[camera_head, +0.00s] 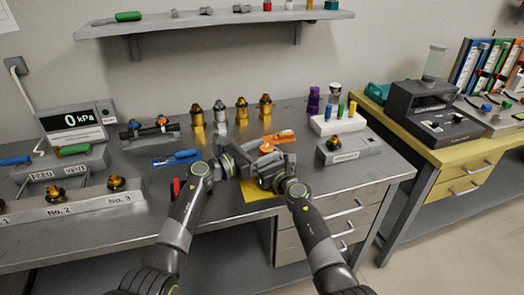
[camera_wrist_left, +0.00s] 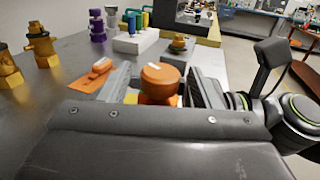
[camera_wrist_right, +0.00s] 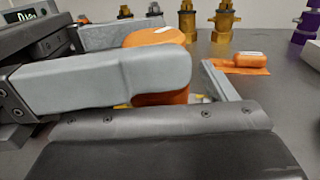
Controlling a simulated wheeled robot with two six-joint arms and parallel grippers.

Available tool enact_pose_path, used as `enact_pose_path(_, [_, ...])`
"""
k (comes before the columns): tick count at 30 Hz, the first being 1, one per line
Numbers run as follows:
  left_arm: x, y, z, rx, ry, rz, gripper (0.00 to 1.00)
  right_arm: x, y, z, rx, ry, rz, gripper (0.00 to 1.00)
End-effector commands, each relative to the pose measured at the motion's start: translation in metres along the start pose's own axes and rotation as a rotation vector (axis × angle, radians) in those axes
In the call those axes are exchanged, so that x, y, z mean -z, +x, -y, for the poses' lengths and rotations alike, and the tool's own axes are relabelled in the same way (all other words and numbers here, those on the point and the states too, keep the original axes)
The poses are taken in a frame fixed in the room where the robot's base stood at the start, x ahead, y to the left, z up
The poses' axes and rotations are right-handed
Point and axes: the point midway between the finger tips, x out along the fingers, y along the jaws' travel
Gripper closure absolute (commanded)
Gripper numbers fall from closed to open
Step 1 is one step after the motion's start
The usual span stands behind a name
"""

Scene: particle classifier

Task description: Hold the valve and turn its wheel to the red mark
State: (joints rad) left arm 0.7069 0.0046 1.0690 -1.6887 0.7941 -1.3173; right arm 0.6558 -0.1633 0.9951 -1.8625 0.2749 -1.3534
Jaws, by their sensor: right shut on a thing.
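The valve's round orange wheel (camera_head: 266,147) with a white mark on top shows between my grippers in the head view. In the left wrist view the wheel (camera_wrist_left: 161,77) sits between the fingers of my left gripper (camera_wrist_left: 160,88), which are apart with a gap beside the wheel. In the right wrist view the wheel (camera_wrist_right: 157,38) rises behind the near finger of my right gripper (camera_wrist_right: 195,85). That gripper is shut on the valve, and its fingers hide most of the body. I cannot make out a red mark.
An orange labelled piece (camera_wrist_right: 238,63) lies on the bench behind. Several brass fittings (camera_head: 220,115) stand further back. A yellow mat (camera_head: 258,192) lies below my grippers. A grey box (camera_head: 350,150) and a white rack (camera_head: 338,122) stand right.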

Motion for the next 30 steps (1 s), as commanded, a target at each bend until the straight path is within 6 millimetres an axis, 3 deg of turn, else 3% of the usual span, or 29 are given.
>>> enact_pose_path(1, [0.0001, -0.0001, 0.0001, 0.000, 0.000, 0.000, 0.50, 0.0009, -0.0002, 0.0002, 0.000, 0.001, -0.001, 0.67])
enact_pose_path(9, [0.0001, -0.0003, -0.0001, 0.000, 0.000, 0.000, 0.85, 0.0008, -0.0002, 0.0002, 0.000, 0.001, -0.001, 0.67])
enact_pose_path(30, [0.0029, 0.0021, -0.0056, 0.272, -0.001, -0.011, 0.85, 0.0003, 0.0000, -0.0012, -0.003, -0.001, 0.000, 0.67])
